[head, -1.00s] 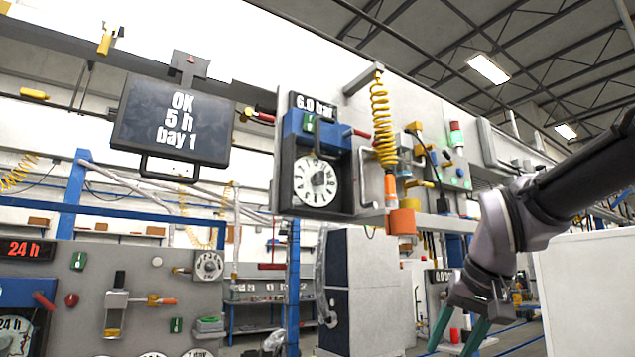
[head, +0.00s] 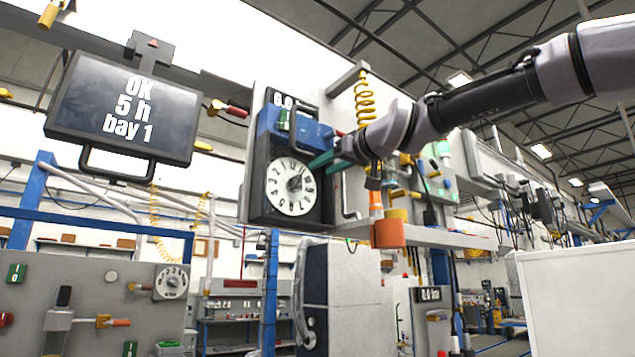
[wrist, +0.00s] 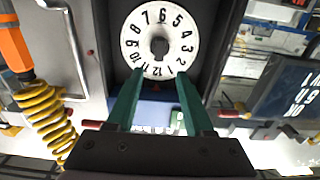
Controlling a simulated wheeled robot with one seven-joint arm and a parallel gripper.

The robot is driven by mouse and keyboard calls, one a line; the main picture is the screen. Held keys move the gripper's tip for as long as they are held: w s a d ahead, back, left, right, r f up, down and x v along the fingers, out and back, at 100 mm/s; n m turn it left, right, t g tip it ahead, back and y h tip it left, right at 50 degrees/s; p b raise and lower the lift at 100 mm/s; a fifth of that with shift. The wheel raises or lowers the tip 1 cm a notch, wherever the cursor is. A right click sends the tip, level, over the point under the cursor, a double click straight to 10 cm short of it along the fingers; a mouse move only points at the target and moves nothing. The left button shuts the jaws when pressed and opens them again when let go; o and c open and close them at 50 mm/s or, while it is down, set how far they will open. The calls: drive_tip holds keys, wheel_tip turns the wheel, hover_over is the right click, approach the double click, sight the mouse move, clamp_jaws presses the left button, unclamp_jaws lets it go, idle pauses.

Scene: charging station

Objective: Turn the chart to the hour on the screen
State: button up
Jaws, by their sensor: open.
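The screen (head: 128,108) at the left of the head view reads "OK 5 h bay 1". The chart (head: 292,187) is a round white dial with black numbers, set in a dark box with a blue top. In the wrist view the chart (wrist: 160,42) shows numbers around a dark central knob (wrist: 160,47); the picture is turned over, with 12 towards my fingers. My gripper (head: 318,162) is just in front of the box at the dial's right. Its two green fingers (wrist: 157,95) are open and empty, apart from the knob, below the dial in the wrist view.
A yellow coiled hose (head: 366,100) and an orange cup (head: 389,230) are right of the box. A dark handle bar (head: 303,125) stands out at the box's top. Another panel with a small dial (head: 171,282) is at lower left.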

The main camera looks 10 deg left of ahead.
drive_tip(key=x, duration=1)
drive_tip(key=shift+d+f, duration=0.1)
clamp_jaws()
idle(1.1)
